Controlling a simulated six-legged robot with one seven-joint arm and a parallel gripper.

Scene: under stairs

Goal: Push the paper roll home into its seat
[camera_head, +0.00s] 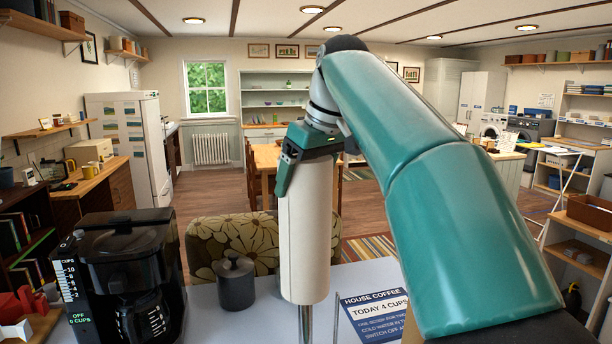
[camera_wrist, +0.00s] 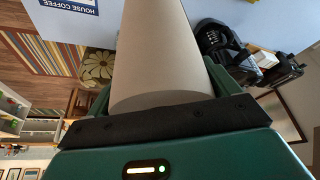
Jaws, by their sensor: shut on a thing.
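The paper roll (camera_head: 306,240) is a tall cream-white cylinder, upright in the head view above the pale tabletop. My gripper (camera_head: 305,165) is shut on its upper end, with a green finger down its left side. A metal post (camera_head: 306,322) shows directly below the roll's lower end. Whether the roll is around the post or just in front of it, I cannot tell. The post's foot is out of frame. In the wrist view the roll (camera_wrist: 165,55) runs away from my gripper (camera_wrist: 160,110), and its far end is cut off.
On the table, a black coffee maker (camera_head: 122,275) stands at left, with a dark lidded canister (camera_head: 236,282) between it and the roll. A flowered chair (camera_head: 225,243) stands behind the table.

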